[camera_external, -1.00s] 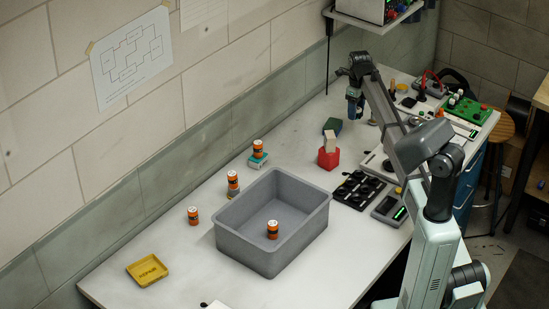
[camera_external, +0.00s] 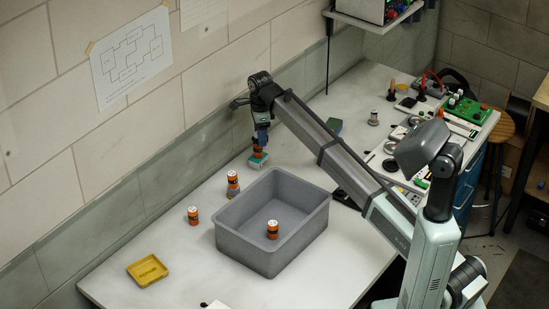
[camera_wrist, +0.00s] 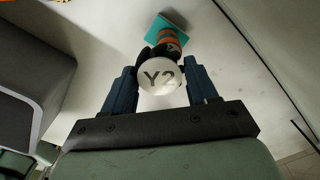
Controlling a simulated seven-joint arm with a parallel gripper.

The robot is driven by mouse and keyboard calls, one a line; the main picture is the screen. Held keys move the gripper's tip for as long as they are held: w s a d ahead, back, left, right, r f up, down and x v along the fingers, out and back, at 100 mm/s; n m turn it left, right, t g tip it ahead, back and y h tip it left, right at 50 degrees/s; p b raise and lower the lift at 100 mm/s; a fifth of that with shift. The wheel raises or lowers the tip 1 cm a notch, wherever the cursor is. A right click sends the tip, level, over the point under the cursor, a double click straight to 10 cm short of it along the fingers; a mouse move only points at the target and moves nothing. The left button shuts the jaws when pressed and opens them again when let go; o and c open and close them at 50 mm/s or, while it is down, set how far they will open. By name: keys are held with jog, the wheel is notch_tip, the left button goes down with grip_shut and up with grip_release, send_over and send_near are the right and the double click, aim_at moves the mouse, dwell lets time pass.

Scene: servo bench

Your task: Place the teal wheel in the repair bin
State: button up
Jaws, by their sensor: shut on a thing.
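My gripper (camera_external: 260,143) points down over the far side of the bench. It is shut on an orange can with a white top marked Y2 (camera_wrist: 161,77). A flat teal piece (camera_wrist: 156,32) lies just beneath the can; it also shows in the external view (camera_external: 256,162). It looks square-edged, and I cannot tell whether the can still touches it. No clearly wheel-shaped teal thing shows. A yellow tray (camera_external: 160,277) with unreadable raised lettering lies empty at the left front. A large grey bin (camera_external: 245,254) stands mid-bench, right of and in front of my gripper.
One orange can (camera_external: 272,229) stands inside the grey bin. A green block (camera_external: 334,125) lies behind my arm. The bench between tray and bin is clear.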

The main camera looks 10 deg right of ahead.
jog(key=s+a+n, duration=0.4)
jog(key=s+a, duration=0.6)
jog(key=a, duration=0.4)
jog(key=n, duration=1.1)
send_over(143, 277)
jog(key=shift+f, duration=4.8)
jog(key=shift+f, duration=0.1)
jog(key=o, duration=0.8)
notch_tip(143, 277, up, 12)
jog(key=shift+r, duration=0.15)
